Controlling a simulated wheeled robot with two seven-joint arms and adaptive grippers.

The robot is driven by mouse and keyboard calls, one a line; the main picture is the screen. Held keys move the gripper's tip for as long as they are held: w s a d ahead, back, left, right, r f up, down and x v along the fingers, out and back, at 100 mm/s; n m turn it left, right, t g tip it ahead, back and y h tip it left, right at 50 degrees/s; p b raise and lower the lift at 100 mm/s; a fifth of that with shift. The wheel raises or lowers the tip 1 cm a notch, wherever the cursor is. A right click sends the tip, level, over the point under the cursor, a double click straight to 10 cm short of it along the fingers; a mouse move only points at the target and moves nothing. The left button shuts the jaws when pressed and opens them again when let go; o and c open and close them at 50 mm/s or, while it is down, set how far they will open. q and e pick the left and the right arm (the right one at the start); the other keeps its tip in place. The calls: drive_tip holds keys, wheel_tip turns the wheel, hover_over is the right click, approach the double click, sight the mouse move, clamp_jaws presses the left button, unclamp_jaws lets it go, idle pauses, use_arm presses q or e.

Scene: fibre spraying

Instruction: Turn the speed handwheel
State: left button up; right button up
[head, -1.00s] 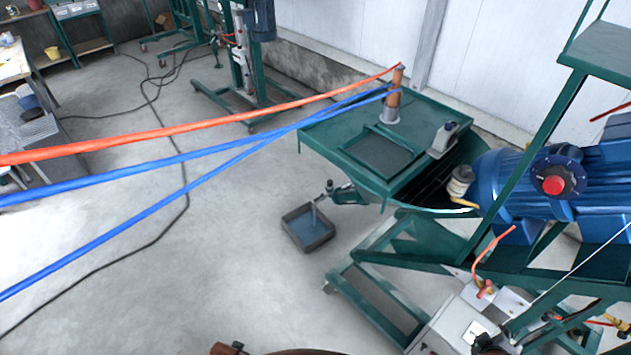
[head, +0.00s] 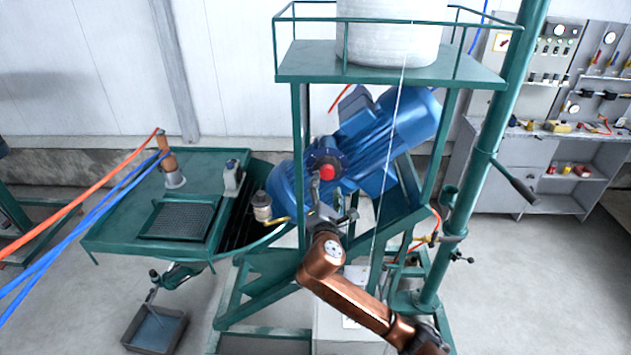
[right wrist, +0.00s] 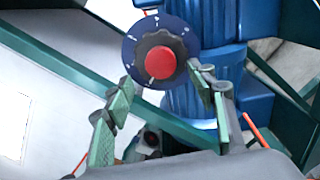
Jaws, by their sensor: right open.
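The speed handwheel (head: 327,171) is a dark knob with a red centre on a blue dial, mounted on the blue motor (head: 385,130). In the right wrist view the handwheel (right wrist: 158,58) shows its scalloped dark rim and white dial marks. My right gripper (head: 328,193) is just below and in front of it in the head view. In the right wrist view my right gripper (right wrist: 160,88) is open, its green-padded fingers spread to either side of the knob's lower part. Contact with the knob cannot be told. My left gripper is not in view.
A green frame post (head: 300,125) stands left of the motor, under a railed platform (head: 300,62) with a white drum (head: 390,32). A thick green pole (head: 490,140) stands to the right. A green table (head: 110,225) with hoses is at left.

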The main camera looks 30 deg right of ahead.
sight(327, 175)
drive_tip(key=x, duration=0.5)
drive_tip(key=shift+w+d+f, duration=0.1)
drive_tip(key=shift+w+d, duration=0.15)
drive_tip(key=shift+w, duration=0.05)
drive_tip(key=shift+c, duration=0.2)
drive_tip(key=c, duration=1.1)
